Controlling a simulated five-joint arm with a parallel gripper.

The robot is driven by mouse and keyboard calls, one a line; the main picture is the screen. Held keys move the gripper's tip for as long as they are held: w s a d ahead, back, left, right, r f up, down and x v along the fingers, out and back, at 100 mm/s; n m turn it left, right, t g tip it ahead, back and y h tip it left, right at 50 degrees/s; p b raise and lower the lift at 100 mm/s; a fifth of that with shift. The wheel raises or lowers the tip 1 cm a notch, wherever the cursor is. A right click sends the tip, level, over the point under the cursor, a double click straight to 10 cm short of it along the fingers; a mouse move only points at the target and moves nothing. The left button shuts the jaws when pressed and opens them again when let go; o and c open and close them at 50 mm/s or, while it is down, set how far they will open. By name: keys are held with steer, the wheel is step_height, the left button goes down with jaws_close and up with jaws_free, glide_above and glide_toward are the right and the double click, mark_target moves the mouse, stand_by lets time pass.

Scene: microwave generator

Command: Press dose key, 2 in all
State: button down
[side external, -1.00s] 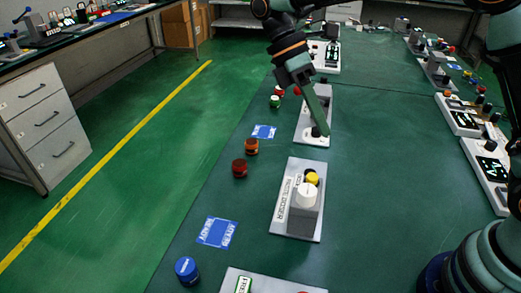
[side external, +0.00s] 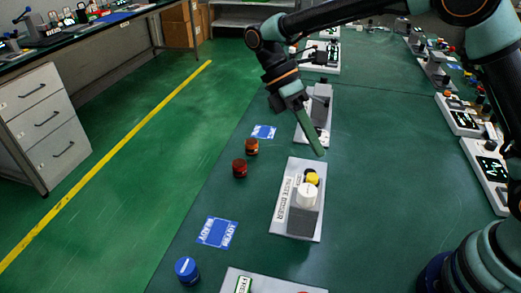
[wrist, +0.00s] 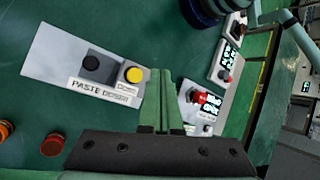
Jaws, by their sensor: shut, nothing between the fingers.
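The paste doser (side external: 282,222) is a pale panel on the green bench, with its name on a label. In the wrist view the fingertips (wrist: 160,73) show just right of the key.
Another grey panel (side external: 318,100) stands behind the doser. Orange (side external: 252,146) and dark red (side external: 239,168) knobs, a blue knob (side external: 186,270) and a blue card (side external: 217,232) lie to the left. More devices line the right side. The bench right of the doser is clear.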

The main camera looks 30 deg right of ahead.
mark_target(309, 175)
steer(key=shift+f, duration=2.3)
steer(key=shift+f, duration=0.1)
steer(key=shift+d+f, duration=0.1)
steer(key=shift+f, duration=0.25)
steer(key=shift+f, duration=0.5)
stand_by(1.0)
steer(key=shift+r, duration=0.95)
steer(key=shift+r, duration=2.55)
